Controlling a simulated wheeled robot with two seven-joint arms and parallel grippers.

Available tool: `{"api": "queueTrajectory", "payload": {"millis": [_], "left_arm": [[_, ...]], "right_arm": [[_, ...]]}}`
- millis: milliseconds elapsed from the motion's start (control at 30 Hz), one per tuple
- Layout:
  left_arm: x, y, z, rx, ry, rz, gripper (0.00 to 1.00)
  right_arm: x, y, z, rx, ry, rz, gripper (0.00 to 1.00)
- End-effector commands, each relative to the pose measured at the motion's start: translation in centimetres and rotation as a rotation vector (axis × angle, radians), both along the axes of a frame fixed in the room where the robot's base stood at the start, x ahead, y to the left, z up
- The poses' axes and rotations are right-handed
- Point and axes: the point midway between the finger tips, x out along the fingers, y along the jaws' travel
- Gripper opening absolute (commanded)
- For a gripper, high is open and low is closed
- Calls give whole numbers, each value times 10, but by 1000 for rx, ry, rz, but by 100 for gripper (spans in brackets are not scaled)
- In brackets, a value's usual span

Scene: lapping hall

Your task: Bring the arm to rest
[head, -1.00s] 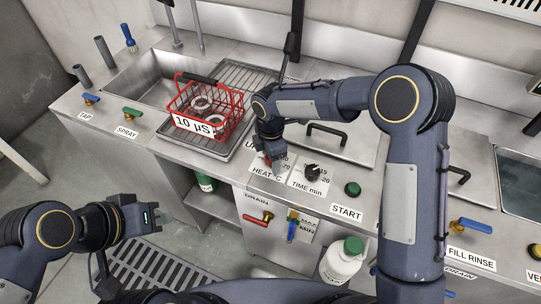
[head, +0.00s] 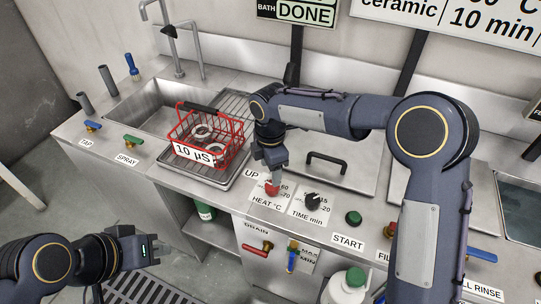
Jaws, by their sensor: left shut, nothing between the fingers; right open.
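My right arm reaches in from the right over the counter. Its gripper (head: 273,177) points down just above the red heat knob (head: 272,188). It is open, and the gap between its fingers is hard to see from here. My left gripper (head: 150,248) is at the lower left, in front of the counter and over the floor. It is shut and empty. The black time knob (head: 312,199) and green start button (head: 353,218) sit to the right of the heat knob.
A red wire basket (head: 208,135) labelled 10 µS stands on a tray beside the sink (head: 150,99). Lidded baths (head: 327,165) lie behind the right arm. The blue tap handle (head: 93,127) and green spray handle (head: 132,139) line the left front edge. A sign reads DONE (head: 306,15).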

Motion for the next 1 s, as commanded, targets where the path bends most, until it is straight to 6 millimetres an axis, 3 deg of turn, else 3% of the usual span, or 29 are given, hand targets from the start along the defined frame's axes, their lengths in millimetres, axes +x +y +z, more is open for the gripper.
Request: {"api": "queueTrajectory", "payload": {"millis": [267, 367, 467, 700, 833, 1000], "left_arm": [[0, 0, 0, 0, 0, 0, 0], [0, 0, 0, 0, 0, 0, 0], [0, 0, 0, 0, 0, 0, 0], [0, 0, 0, 0, 0, 0, 0], [0, 0, 0, 0, 0, 0, 0], [0, 0, 0, 0, 0, 0, 0]], "right_arm": [[-2, -10, 9, 10, -8, -45, 59], [-10, -36, 30, 39, -28, -171, 59], [-30, -76, 58, 86, -50, -383, 59], [-110, -165, 101, 256, -72, -993, 59], [-162, -195, 106, 374, -61, -1327, 59], [-221, -213, 97, 544, -18, -1721, 59]]}}
